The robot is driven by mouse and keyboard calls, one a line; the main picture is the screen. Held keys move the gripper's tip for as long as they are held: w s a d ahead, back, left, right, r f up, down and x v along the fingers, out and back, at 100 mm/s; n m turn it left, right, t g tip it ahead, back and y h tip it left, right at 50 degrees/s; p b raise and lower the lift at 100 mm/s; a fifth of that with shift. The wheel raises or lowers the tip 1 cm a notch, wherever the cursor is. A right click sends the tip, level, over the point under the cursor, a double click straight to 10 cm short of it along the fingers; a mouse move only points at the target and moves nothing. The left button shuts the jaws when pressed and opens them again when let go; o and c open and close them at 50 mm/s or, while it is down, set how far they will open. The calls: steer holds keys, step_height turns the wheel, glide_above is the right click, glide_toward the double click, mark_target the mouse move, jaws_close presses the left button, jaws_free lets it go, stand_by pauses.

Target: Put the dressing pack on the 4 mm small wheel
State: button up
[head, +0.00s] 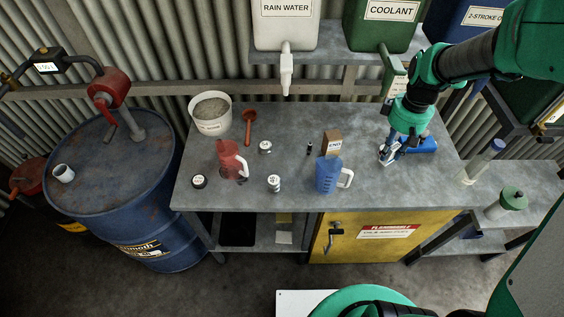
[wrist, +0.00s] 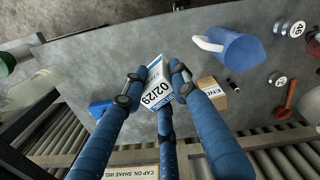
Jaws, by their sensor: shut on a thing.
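My gripper (head: 390,150) is over the right part of the grey bench. It is shut on a white and blue pack printed 02/29, which I take to be the dressing pack (wrist: 159,82); it also shows in the head view (head: 385,155). I cannot tell which, if any, is the 4 mm small wheel.
A blue jug (head: 327,176) stands by a brown box (head: 332,142) left of my gripper. A red jug (head: 230,160), white tub (head: 211,115) and orange scoop (head: 249,125) are farther left. A blue object (head: 420,145) lies just right of my gripper.

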steer(key=w+a+n, duration=0.3)
steer(key=a+n, duration=0.3)
steer(key=a, duration=2)
steer(key=s+a+n+p, duration=0.1)
steer(key=s+a+n, duration=0.35)
steer(key=a, duration=0.85)
steer(key=s+a+n+p, duration=0.1)
steer(key=s+a, duration=0.6)
steer(key=a, duration=0.6)
step_height(320, 180, down, 11)
steer(key=shift+f, duration=0.15)
steer(key=shift+a, duration=0.15)
steer(key=w+a, duration=0.3)
steer(key=w+a+f, duration=0.1)
steer(key=w+a, duration=0.7)
steer(key=shift+w+f, duration=0.2)
steer(key=shift+w, duration=0.05)
